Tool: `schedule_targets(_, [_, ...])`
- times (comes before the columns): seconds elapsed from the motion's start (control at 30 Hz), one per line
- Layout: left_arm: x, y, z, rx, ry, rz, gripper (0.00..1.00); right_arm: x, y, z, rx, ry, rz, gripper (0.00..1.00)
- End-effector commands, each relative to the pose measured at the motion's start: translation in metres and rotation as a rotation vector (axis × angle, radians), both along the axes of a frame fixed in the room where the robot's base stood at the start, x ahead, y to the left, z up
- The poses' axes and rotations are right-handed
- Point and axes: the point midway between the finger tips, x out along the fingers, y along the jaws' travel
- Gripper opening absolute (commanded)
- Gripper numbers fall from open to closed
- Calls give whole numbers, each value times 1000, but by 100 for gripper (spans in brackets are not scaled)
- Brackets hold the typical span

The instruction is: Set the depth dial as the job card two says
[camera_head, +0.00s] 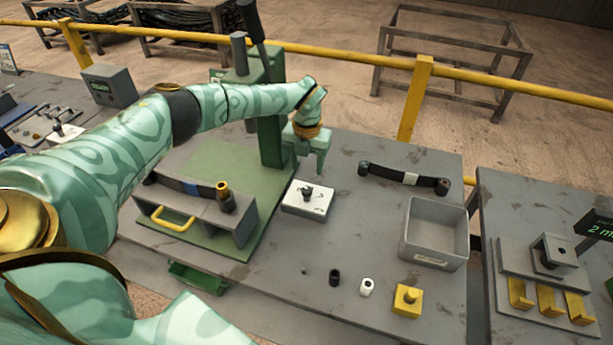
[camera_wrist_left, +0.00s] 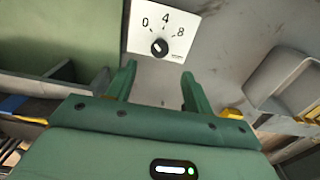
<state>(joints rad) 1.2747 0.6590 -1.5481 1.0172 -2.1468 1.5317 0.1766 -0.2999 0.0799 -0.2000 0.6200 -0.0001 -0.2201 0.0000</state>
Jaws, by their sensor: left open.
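The depth dial is a black knob (camera_wrist_left: 159,47) on a white plate (camera_wrist_left: 182,22) marked 0, 4 and 8. In the head view the plate (camera_head: 294,205) lies on the grey bench, right of the green press. The knob's pointer is too small to read with certainty. My left gripper (camera_head: 309,172) points down just above and behind the dial. In the left wrist view its two fingers (camera_wrist_left: 158,85) are apart and empty, with the knob beyond them, not touched. My right gripper is not in view. I cannot make out job card two.
The green press (camera_head: 270,130) stands behind the dial, with a grey fixture (camera_head: 235,220) on its base. A grey bin (camera_head: 434,232), a black strap (camera_head: 395,175), a yellow block (camera_head: 407,301) and small black and white cylinders lie to the right.

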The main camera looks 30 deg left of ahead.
Motion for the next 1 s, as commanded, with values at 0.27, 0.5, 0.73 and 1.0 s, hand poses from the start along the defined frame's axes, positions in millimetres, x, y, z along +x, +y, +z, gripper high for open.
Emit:
schedule_targets(0.27, [1,0,61,0,-2,0,52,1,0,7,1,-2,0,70])
schedule_targets(0.5, [0,1,76,1,0,1,52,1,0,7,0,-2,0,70])
schedule_targets(0.73, [0,0,76,1,0,1,52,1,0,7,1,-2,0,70])
schedule_targets(1.0, [0,0,76,1,0,1,52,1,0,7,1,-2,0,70])
